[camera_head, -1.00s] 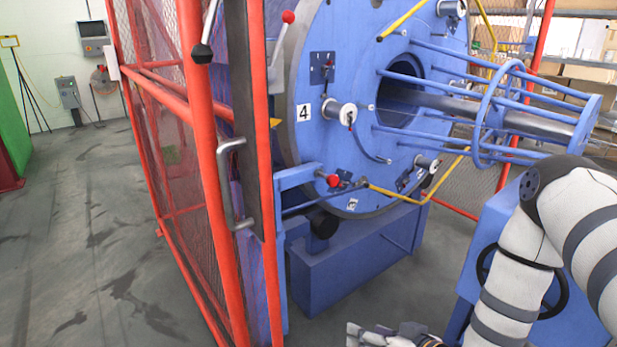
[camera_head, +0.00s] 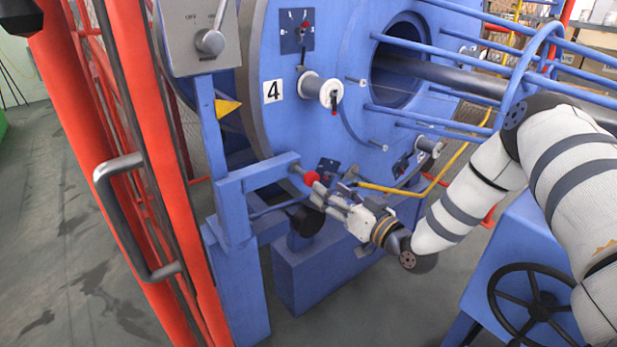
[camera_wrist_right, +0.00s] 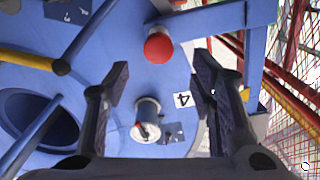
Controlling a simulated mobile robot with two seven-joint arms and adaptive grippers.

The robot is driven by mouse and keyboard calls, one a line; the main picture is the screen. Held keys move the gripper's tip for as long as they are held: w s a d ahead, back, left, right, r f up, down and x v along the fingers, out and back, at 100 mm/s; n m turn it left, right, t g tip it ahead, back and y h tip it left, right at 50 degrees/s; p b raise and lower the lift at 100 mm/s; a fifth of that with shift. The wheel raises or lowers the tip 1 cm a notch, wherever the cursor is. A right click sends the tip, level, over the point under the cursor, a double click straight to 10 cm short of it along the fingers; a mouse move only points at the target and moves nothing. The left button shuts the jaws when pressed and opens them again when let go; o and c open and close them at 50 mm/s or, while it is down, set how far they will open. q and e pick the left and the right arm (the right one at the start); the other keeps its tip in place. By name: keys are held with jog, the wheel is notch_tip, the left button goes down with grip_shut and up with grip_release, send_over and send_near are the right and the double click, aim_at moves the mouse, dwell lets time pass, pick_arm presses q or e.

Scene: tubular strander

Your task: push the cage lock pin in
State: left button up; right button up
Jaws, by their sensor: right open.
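The cage lock pin shows as a red ball knob (camera_head: 310,177) at the end of a blue bracket arm (camera_head: 262,172), beside the large blue disc (camera_head: 340,120). My right gripper (camera_head: 320,194) comes in from the right, just below and right of the knob. In the right wrist view, the red knob (camera_wrist_right: 158,46) appears ahead, between the lines of the two spread fingers (camera_wrist_right: 161,68). The right gripper is open, with nothing between its fingers. I cannot tell whether a fingertip touches the knob. My left gripper is not in view.
A red mesh cage with a grey handle (camera_head: 130,215) stands at left. A grey switch box (camera_head: 198,38) is above the bracket. A yellow bar (camera_head: 400,190) runs close behind my right gripper. A black handwheel (camera_head: 535,300) is at lower right. Floor at left is clear.

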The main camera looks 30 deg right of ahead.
aim_at(312, 179)
jog(key=w, duration=0.4)
jog(key=w+b, duration=0.1)
jog(key=w, duration=0.2)
jog(key=shift+a+f, duration=0.25)
jog(key=shift+f, duration=0.05)
jog(key=shift+w+r, duration=0.15)
jog(key=shift+w, duration=0.25)
